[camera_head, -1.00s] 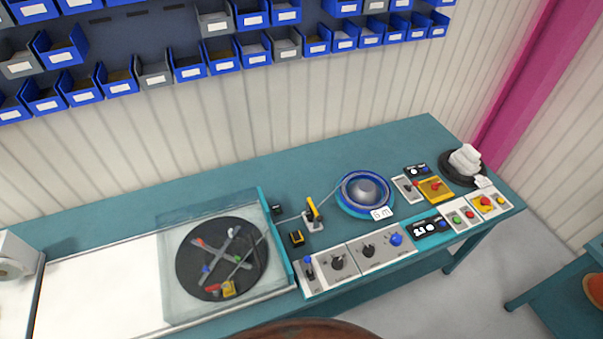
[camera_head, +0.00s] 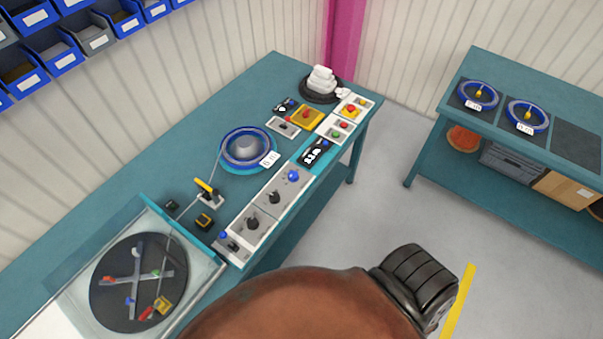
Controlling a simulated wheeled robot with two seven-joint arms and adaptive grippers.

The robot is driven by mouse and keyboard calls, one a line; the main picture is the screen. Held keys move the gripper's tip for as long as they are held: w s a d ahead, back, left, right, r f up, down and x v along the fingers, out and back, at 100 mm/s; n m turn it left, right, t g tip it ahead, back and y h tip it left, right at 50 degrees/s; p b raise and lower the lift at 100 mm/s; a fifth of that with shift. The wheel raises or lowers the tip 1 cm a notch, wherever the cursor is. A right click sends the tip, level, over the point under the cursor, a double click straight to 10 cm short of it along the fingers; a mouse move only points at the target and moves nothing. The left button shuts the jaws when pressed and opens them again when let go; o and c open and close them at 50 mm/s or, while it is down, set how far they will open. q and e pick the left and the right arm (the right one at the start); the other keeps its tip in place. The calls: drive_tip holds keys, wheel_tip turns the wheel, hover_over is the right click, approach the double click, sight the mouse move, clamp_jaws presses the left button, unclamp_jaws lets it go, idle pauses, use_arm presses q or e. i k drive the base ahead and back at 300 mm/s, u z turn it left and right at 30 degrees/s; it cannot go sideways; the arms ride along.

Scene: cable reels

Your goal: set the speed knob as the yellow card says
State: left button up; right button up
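Two black knobs stand on pale grey panels along the bench's front edge: one nearer knob (camera_head: 252,224) and one farther knob (camera_head: 274,197). I cannot tell which is the speed knob, and their markings are too small to read. A blue knob (camera_head: 293,175) sits just beyond them, beside a black display (camera_head: 315,152) with white digits that I cannot read surely. I make out no readable yellow card. Neither of my grippers is in view.
A blue reel (camera_head: 246,149) sits on the teal bench (camera_head: 268,83). A clear-covered turntable (camera_head: 137,283) is at lower left. Red and yellow controls (camera_head: 307,117) and a dark reel (camera_head: 320,88) are at the far end. A second bench (camera_head: 470,130) with reels is at right; floor lies between.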

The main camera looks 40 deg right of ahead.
sight(274, 198)
drive_tip(key=z, duration=1.1)
